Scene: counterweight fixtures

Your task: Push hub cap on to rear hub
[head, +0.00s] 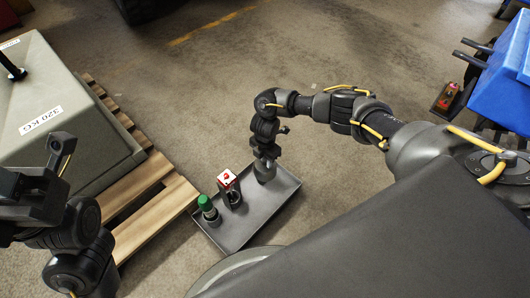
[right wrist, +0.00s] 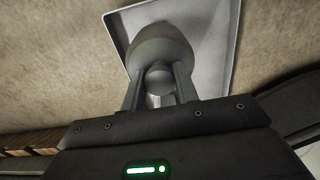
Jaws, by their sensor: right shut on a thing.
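My right gripper (head: 266,158) points down over the grey tray (head: 244,238), at its far right end. It is shut on a grey, rounded, cup-like piece, which looks like the hub cap (head: 265,172). In the right wrist view the hub cap (right wrist: 160,42) sits between the two fingers (right wrist: 158,88), with the tray (right wrist: 222,50) behind it. I cannot tell whether the cap touches the tray. My left gripper (head: 50,170) is at the left edge beside the grey block, and its jaws are unclear. No rear hub can be made out.
A grey block (head: 72,115) marked 320 KG rests on a wooden pallet (head: 150,208) at left. A dark tyre (head: 140,8) is at the top. A blue bin (head: 508,70) is at right. The middle floor is clear.

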